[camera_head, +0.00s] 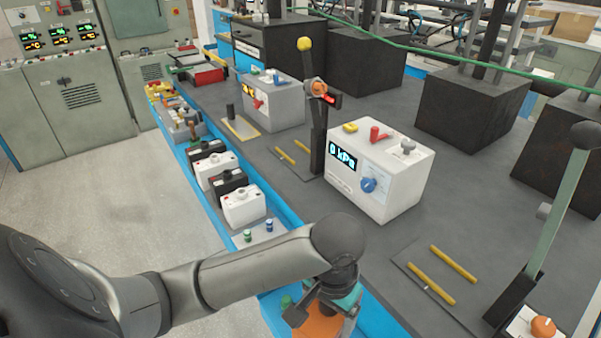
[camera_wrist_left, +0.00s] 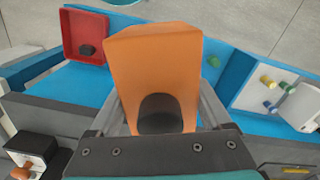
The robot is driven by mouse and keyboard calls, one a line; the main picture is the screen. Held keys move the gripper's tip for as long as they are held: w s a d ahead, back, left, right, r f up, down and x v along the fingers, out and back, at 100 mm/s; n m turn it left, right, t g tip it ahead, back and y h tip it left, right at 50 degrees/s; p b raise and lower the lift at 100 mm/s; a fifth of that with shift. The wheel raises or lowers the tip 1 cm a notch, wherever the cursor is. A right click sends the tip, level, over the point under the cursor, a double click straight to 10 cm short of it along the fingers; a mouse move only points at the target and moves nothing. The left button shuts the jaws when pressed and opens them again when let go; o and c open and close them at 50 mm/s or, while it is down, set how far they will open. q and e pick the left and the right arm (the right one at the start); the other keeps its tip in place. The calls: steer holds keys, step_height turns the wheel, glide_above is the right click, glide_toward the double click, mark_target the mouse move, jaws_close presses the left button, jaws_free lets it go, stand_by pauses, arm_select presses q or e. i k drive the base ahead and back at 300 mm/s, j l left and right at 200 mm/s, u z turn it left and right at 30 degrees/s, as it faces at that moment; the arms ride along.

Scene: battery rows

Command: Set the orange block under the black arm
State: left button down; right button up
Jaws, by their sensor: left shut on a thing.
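The orange block (camera_head: 317,327) is held in my left gripper (camera_head: 325,310) at the bottom of the head view. In the left wrist view the orange block (camera_wrist_left: 150,60) stands between the two grey fingers, which are shut on its sides; a dark rounded opening shows at its near end. The black arm (camera_head: 319,135) with a yellow ball on top stands upright beside the white kPa box, farther back on the bench. My gripper and the block are well apart from it, nearer the bench's front edge. My right gripper is not in view.
A white box with a blue knob (camera_head: 385,190) stands on the dark bench. A green-grey lever (camera_head: 558,215) with a dark ball rises at the right. Yellow bars (camera_head: 430,282) lie on a plate between them. A red tray (camera_wrist_left: 70,48) shows in the left wrist view.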

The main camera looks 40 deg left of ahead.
mark_target(295, 153)
steer(key=j+z, duration=0.6)
steer(key=z, duration=0.2)
steer(key=j+z, duration=0.15)
steer(key=j, duration=0.4)
steer(key=k+j+z, duration=0.15)
steer(key=j, duration=0.75)
steer(key=k+j, duration=0.15)
steer(key=j, duration=0.55)
steer(key=k+z, duration=0.05)
